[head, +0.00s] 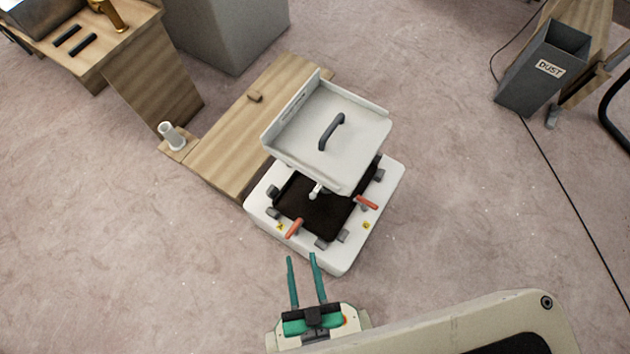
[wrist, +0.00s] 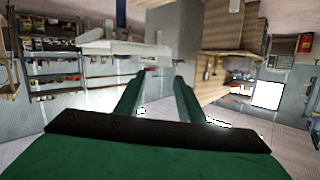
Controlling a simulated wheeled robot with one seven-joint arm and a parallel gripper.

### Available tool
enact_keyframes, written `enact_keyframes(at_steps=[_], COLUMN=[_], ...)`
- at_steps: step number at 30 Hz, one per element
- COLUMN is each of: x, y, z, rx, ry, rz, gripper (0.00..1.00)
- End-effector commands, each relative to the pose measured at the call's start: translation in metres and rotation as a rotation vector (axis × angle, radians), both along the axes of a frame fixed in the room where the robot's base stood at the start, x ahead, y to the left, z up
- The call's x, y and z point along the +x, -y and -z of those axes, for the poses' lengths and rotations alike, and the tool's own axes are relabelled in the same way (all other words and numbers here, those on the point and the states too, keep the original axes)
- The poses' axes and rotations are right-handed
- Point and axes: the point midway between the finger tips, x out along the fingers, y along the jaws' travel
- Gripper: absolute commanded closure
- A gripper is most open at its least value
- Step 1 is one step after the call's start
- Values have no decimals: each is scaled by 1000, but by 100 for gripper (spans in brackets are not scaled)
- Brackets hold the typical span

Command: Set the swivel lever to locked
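A white hatch frame (head: 335,258) with a dark opening stands at the centre, its white lid (head: 355,130) with a dark handle raised over it. Two red-orange levers sit on the frame: a near-left lever (head: 294,229) and a right lever (head: 367,202). A small whitish fitting (head: 316,190) shows under the lid's near edge. I cannot tell which of these is the swivel lever. My gripper (head: 301,257) is open and empty, its two green fingers apart, just short of the frame's near side in the picture. In the wrist view the fingers (wrist: 160,88) also stand apart, with a white panel ahead.
A wooden bench (head: 225,150) with a small block and a white cup (head: 172,136) adjoins the hatch at left. A grey box (head: 225,35) stands behind. A dust bin (head: 545,70) is at right, with a cable on the floor.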

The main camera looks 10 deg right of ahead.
Motion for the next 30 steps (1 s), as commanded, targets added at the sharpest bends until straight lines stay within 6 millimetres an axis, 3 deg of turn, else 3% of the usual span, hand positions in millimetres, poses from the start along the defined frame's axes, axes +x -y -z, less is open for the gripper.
enact_keyframes(at_steps=[1, 6, 15, 24, 30], x=[8, 37, 105, 184, 222], y=[0, 0, 11, 38, 57], z=[22, 98, 218, 313, 348], rx=[47, 232, 526, 754, 840], ry=[10, 45, 101, 160, 196], rz=[15, 82, 237, 437, 549], gripper=[64, 64, 64, 64, 64])
